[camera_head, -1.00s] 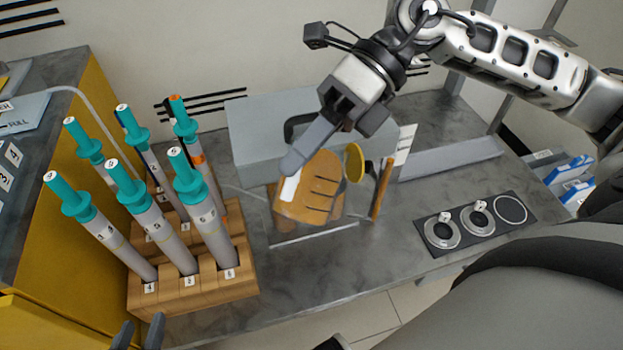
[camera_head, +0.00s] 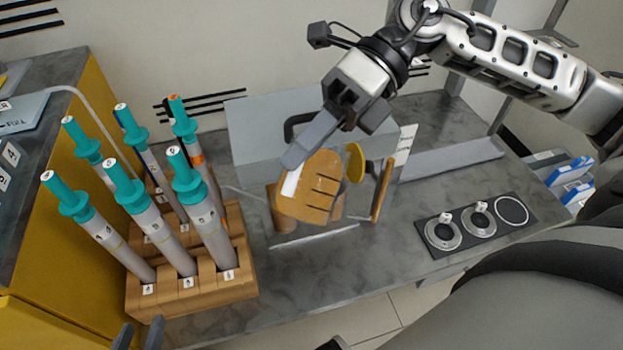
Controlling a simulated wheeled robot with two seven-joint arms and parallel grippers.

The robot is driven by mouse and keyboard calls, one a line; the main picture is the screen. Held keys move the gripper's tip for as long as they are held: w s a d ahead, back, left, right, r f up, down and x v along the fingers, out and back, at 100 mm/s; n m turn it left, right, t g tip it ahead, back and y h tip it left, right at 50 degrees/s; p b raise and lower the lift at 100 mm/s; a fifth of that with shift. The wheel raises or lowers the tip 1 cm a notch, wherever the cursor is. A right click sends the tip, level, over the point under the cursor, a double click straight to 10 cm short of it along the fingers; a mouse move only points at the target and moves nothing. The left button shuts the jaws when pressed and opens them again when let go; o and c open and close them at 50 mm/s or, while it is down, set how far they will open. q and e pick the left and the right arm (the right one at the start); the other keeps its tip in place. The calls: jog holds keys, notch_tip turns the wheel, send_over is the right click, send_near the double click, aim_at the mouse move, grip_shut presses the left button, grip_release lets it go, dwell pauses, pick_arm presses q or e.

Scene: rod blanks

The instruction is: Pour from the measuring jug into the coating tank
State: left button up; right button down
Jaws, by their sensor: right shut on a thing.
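An amber-brown vessel with dark level marks and a white label, seemingly the measuring jug (camera_head: 312,190), is tilted at the middle of the bench. My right gripper (camera_head: 298,157) comes from above and is shut on it; the fingers hide part of its upper edge. A pale translucent box (camera_head: 255,150) with a black handle stands behind it. I cannot tell for sure whether this is the coating tank. Whether liquid is flowing cannot be made out. My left gripper (camera_head: 139,336) shows only two dark fingertips at the bottom edge, apart, with nothing visible between them.
A wooden rack (camera_head: 190,300) holds several grey rods with teal caps at left, close to the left fingertips. A yellow round piece (camera_head: 355,163) and a brown upright bar (camera_head: 382,190) stand beside the jug. A black plate (camera_head: 470,226) with round fittings lies at right.

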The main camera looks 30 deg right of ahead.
jog(key=shift+w+d+y+b, duration=0.2)
jog(key=shift+y+b, duration=0.1)
jog(key=shift+b, duration=0.05)
dwell(0.6)
jog(key=shift+w+d+g+y+b, duration=0.15)
jog(key=shift+d+g+y+b, duration=0.15)
jog(key=shift+g+b, duration=0.1)
jog(key=shift+w+d+f+b, duration=0.1)
jog(key=shift+w+d+b, duration=0.05)
jog(key=shift+b, duration=0.15)
jog(key=shift+m+y, duration=0.3)
jog(key=shift+w+d+f+m+g+y+b, duration=0.2)
jog(key=shift+w+d+y+b, duration=0.15)
jog(key=shift+d+y+b, duration=0.25)
jog(key=shift+w+d+f+m+g+y+b, duration=0.1)
jog(key=shift+w+d+g+y+b, duration=0.2)
jog(key=shift+b, duration=0.45)
dwell(3.1)
jog(key=shift+d, duration=0.1)
